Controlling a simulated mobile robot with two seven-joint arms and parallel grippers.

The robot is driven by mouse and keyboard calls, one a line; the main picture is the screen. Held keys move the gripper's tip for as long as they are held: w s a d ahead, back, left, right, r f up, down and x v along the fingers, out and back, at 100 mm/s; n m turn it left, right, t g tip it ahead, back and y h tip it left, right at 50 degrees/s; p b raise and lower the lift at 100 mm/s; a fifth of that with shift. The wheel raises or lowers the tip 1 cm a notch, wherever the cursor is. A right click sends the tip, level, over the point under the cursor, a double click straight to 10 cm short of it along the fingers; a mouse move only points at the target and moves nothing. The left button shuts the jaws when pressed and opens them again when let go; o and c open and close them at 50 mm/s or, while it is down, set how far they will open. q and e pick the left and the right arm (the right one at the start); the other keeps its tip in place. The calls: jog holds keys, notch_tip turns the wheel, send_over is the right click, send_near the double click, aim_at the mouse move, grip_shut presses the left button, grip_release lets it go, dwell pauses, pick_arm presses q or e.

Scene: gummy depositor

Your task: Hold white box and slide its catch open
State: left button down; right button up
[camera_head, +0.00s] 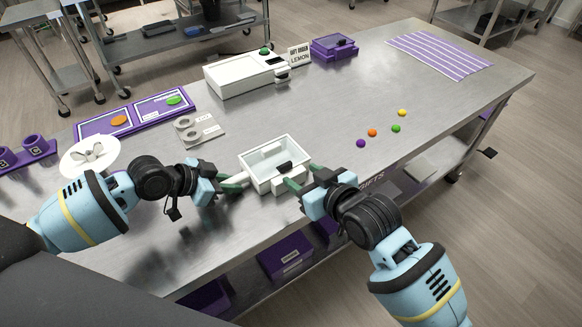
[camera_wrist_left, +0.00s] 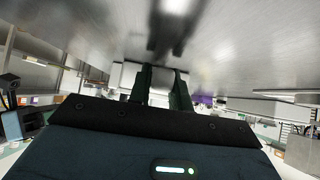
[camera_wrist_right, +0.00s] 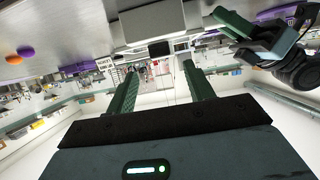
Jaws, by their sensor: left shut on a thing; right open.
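The white box (camera_head: 262,182) stands upright on the metal table, open-topped or clear-lidded; I cannot tell which. A dark piece (camera_head: 284,167), which may be its catch, sits at its near right side. It also shows in the right wrist view (camera_wrist_right: 159,48). My left gripper (camera_head: 238,182) is shut on the box's left side; its green fingers also show in the left wrist view (camera_wrist_left: 162,82). My right gripper (camera_head: 299,184) is open at the near right corner of the box. In the right wrist view its fingers (camera_wrist_right: 162,82) are apart, with the dark piece beyond them.
A white machine (camera_head: 240,78) with a green button stands behind, beside a LEMON sign (camera_head: 299,54) and a purple box (camera_head: 333,47). Purple trays (camera_head: 104,124), a grey plate (camera_head: 199,129) and a white disc (camera_head: 90,156) lie left. Several coloured balls (camera_head: 372,132) lie right. Table room between is clear.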

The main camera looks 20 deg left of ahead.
aim_at(287, 166)
jog(key=shift+x, duration=3.05)
